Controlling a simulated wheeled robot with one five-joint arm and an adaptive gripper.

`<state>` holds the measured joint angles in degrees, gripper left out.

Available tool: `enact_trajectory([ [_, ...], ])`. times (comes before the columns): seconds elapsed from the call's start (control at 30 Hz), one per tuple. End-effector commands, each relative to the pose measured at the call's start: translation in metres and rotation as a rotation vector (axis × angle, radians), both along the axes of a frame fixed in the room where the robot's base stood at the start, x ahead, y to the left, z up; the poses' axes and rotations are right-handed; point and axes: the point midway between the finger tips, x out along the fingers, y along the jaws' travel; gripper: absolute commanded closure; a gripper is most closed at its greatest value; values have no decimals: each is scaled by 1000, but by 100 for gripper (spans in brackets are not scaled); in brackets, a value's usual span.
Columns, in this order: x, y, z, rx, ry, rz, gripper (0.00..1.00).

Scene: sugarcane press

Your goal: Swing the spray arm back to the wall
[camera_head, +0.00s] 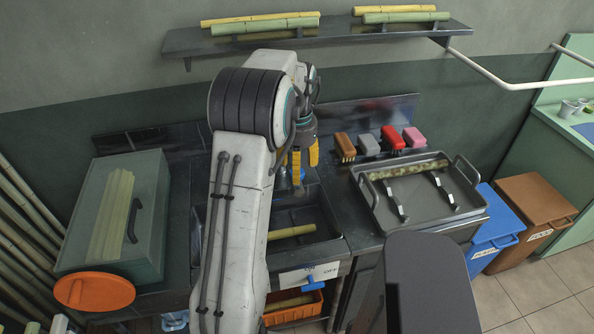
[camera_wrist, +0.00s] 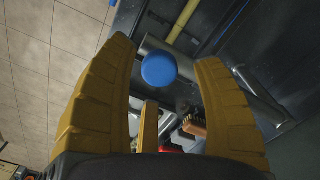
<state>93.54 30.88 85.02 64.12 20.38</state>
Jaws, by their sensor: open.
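In the wrist view, a grey metal tube, which looks like the spray arm (camera_wrist: 252,97), slants across the sink area. A round blue knob (camera_wrist: 159,68) shows at its upper left end, between and beyond my fingertips. My gripper (camera_wrist: 168,50) is open, with yellow fingers on both sides of the knob; no contact shows. In the head view my gripper (camera_head: 304,158) points down over the back of the sink (camera_head: 318,223). A bit of blue shows just below the fingers there. My arm hides most of the spray arm and part of the sink.
A cane piece (camera_head: 292,232) lies in the sink. Several brushes (camera_head: 368,144) and a grey tray (camera_head: 425,209) stand to the right. A green box (camera_head: 155,195) is on the left. A shelf (camera_head: 345,36) with canes hangs above.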

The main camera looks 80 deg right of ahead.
Motion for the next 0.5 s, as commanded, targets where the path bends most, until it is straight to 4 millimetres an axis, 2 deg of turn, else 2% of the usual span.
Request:
enact_trajectory([
  [0.2, 0, 0, -15, 1, 0, 0, 39],
  [0.5, 0, 0, -18, 0, 0, 1, 39],
])
